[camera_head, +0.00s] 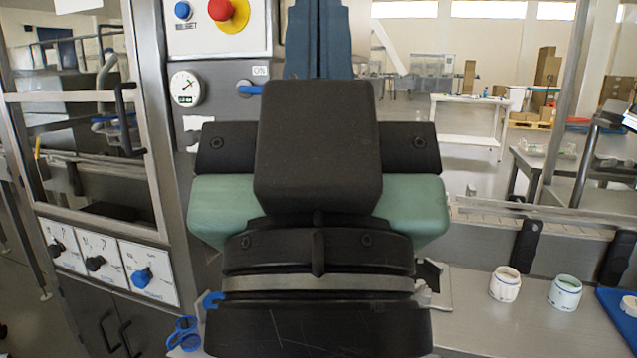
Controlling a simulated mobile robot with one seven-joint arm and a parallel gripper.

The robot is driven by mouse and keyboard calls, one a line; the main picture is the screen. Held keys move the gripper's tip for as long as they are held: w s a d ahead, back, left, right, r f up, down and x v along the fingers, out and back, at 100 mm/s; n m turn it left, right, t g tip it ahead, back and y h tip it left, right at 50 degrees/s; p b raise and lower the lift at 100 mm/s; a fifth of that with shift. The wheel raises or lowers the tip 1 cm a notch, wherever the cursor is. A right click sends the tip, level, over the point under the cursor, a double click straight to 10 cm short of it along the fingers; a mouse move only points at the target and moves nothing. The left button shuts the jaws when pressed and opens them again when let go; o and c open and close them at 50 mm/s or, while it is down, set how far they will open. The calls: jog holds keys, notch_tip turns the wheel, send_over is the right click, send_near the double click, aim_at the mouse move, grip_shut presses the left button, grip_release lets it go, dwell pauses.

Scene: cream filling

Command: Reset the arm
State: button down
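A large dark body with green parts on both sides fills the middle of the head view at close range. It looks like part of my own arm, folded upright in front of the camera. I cannot make out my gripper's fingers in this view, so whether they are open, shut or holding something does not show. The body hides much of the machine and bench behind it.
A control panel (205,42) with a red emergency button (222,11) stands behind, left of centre. Two white jars, left (505,284) and right (565,293), stand on the bench (480,315) at right, near a blue mat (616,312). A blue ring-shaped item (185,333) lies lower left.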

notch_tip(320, 180, up, 24)
jog(key=p, duration=2.1)
jog(key=shift+f, duration=0.15)
dwell(1.7)
